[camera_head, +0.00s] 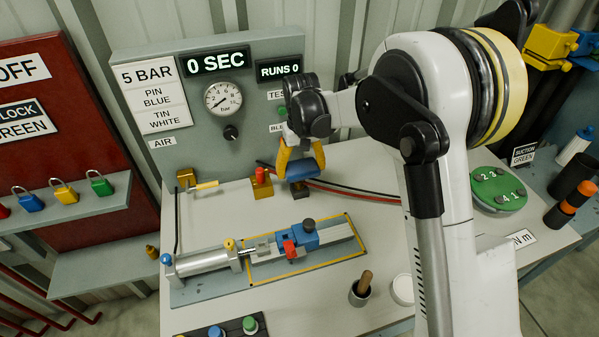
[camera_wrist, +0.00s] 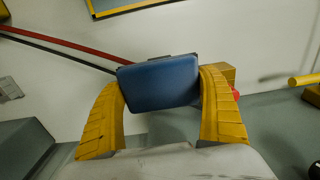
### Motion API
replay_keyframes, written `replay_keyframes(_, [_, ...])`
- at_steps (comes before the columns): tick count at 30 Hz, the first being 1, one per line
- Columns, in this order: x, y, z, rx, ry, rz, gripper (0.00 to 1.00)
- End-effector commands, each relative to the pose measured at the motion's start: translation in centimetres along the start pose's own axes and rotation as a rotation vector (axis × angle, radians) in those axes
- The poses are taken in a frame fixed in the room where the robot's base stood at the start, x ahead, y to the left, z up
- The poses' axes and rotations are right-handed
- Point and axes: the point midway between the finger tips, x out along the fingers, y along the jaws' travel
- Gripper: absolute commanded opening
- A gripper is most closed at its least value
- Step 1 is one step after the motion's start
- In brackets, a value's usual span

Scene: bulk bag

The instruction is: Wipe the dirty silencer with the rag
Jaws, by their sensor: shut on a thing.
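My gripper (camera_head: 301,167) is shut on a blue, pad-like piece, which looks like the folded rag (camera_head: 305,169). The rag (camera_wrist: 160,83) also shows in the wrist view, with the yellow fingers of my gripper (camera_wrist: 162,92) on its two sides. My gripper holds it over the back of the bench, in front of the grey panel. I cannot clearly make out the dirty silencer. A small dark block (camera_head: 299,192) shows just under the rag, partly hidden by it.
A brass block (camera_head: 263,189) with a red top stands just left of the rag. A yellow-handled valve (camera_head: 205,185) is further left. Red and black hoses (camera_head: 350,189) run right. A cylinder rig (camera_head: 207,261) lies in front. A cup (camera_head: 359,295) stands at the front.

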Motion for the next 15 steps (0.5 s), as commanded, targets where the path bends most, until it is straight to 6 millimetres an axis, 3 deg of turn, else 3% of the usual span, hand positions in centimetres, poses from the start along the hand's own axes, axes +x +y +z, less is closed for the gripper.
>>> replay_keyframes(15, [-4.9,0.6,0.2,0.003,0.0,0.0,0.48])
